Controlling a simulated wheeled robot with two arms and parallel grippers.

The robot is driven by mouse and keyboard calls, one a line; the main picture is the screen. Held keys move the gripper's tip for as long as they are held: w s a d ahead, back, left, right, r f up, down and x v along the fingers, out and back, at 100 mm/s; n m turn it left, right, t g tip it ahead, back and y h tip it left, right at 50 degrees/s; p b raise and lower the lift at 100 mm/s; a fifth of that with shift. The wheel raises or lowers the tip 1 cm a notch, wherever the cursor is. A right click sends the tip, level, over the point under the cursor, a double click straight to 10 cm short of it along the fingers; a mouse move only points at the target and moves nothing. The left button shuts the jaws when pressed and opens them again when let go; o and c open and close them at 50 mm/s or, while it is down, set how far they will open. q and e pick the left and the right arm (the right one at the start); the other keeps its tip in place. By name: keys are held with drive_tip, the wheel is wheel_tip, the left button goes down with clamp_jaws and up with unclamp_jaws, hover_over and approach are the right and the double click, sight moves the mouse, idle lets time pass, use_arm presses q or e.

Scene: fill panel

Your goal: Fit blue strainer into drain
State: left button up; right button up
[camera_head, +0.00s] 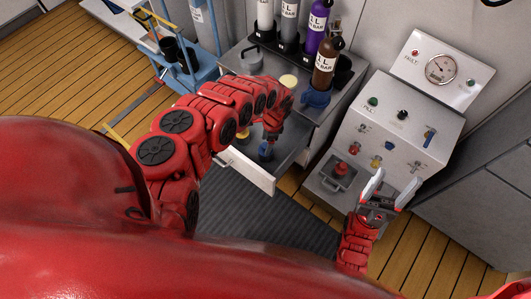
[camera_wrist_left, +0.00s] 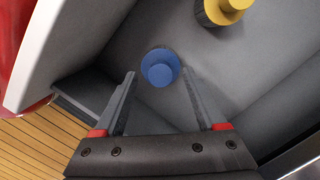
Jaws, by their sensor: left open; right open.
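The blue strainer (camera_wrist_left: 160,68) appears to be the round blue knobbed piece inside an open drawer (camera_head: 252,168); in the head view a bit of it (camera_head: 265,151) shows below my left gripper. My left gripper (camera_wrist_left: 160,80) is open, pointing down into the drawer, with its fingertips on either side of the blue piece in the wrist view. I cannot tell its height above it. My right gripper (camera_head: 391,186) is open and empty, in front of the grey control panel (camera_head: 365,130). I cannot make out the drain with certainty.
A similar yellow piece (camera_wrist_left: 225,10) lies in the drawer beside the blue one. Several bottles, including a purple one (camera_head: 316,40) and a brown one (camera_head: 326,65), stand on the counter above. A blue cart (camera_head: 188,72) stands at the left.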

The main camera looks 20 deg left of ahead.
use_arm(q)
wheel_tip(320, 180, down, 3)
drive_tip(key=shift+s+a+r, duration=0.1)
drive_tip(key=shift+a, duration=0.05)
drive_tip(key=shift+r, duration=0.1)
clamp_jaws()
idle(1.3)
